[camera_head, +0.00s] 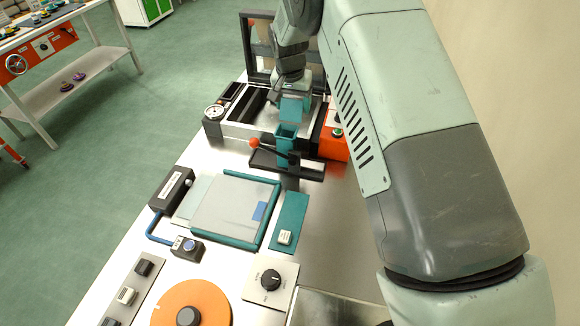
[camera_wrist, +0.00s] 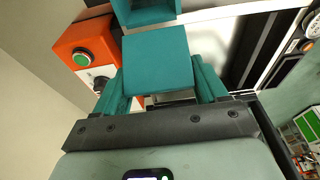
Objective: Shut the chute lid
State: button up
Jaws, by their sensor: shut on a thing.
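The chute (camera_head: 286,150) is a teal upright box with an open top, behind the red-knobbed lever in the head view. The chute lid (camera_head: 294,108) is a teal flat plate standing raised above and behind the opening. In the wrist view the lid (camera_wrist: 157,56) is a teal square between my two teal fingers, and part of the chute (camera_wrist: 148,14) shows beyond it. My gripper (camera_wrist: 160,72) is shut on the lid, with one finger on each side. In the head view my gripper (camera_head: 291,86) comes down from behind the lid, and its fingers are hard to make out.
A lever with a red knob (camera_head: 254,143) stands on a dark base in front of the chute. An orange box with a green button (camera_head: 336,134) is close on the right. A dial gauge (camera_head: 214,112) is to the left. A dark frame (camera_head: 247,50) rises behind.

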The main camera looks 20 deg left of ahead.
aim_at(292, 101)
jog(key=shift+s+r+t, duration=0.2)
jog(key=shift+r+t, duration=0.2)
jog(key=shift+r, duration=0.05)
jog(key=shift+s+r+t, duration=0.3)
jog(key=shift+r+t, duration=0.15)
jog(key=shift+t, duration=0.05)
jog(key=shift+s+r+t, duration=0.3)
jog(key=shift+s+t, duration=0.1)
jog(key=shift+t, duration=0.1)
jog(key=shift+s+r+t, duration=0.2)
jog(key=shift+s+t, duration=0.3)
